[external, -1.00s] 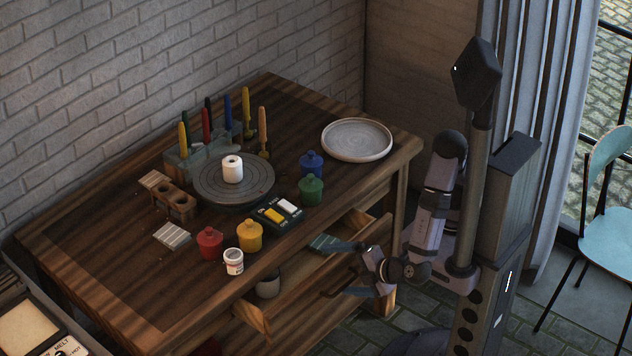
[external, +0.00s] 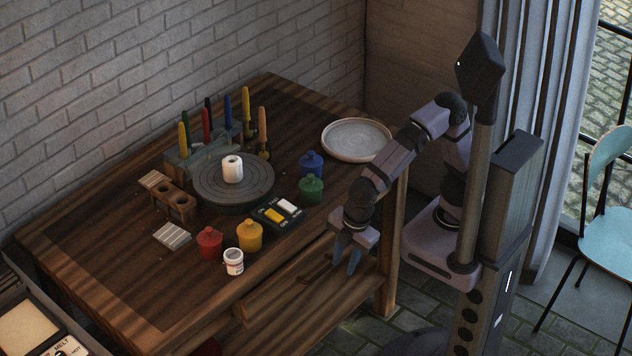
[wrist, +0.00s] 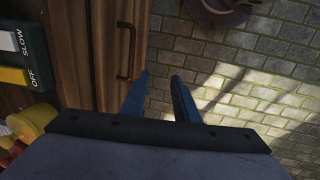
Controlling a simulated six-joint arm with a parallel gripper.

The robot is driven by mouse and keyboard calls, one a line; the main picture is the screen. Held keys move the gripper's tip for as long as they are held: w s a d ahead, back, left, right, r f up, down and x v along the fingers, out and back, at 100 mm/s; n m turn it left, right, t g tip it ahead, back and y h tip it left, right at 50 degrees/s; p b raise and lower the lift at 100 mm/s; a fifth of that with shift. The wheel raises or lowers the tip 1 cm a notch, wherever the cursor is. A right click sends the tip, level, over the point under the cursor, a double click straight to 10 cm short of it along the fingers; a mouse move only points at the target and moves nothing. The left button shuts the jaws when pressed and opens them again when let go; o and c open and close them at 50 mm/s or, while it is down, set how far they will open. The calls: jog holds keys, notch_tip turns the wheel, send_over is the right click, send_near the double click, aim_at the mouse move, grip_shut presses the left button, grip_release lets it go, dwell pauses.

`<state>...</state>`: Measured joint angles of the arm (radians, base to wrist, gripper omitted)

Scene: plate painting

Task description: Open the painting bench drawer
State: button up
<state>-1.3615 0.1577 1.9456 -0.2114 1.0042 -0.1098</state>
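The wooden painting bench (external: 120,275) has a drawer front (external: 275,292) below its front edge. The drawer looks shut or nearly shut, with no interior showing. Its dark handle (external: 314,276) is seen in the external view, and the handle also shows in the wrist view (wrist: 125,50). My gripper (external: 346,272) points down, to the right of the handle and apart from it. In the wrist view, the two blue fingers (wrist: 158,78) are apart with nothing between them.
On the bench near the front edge stand a white jar (external: 234,262), yellow pot (external: 249,236), red pot (external: 209,243), green pot (external: 310,189) and switch box (external: 277,214). A plate (external: 356,140) lies at the right.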

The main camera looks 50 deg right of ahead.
notch_tip(320, 180, down, 7)
jog(key=w+b, duration=0.1)
jog(key=shift+w, duration=0.2)
dwell(0.4)
grip_shut()
dwell(1.2)
grip_release()
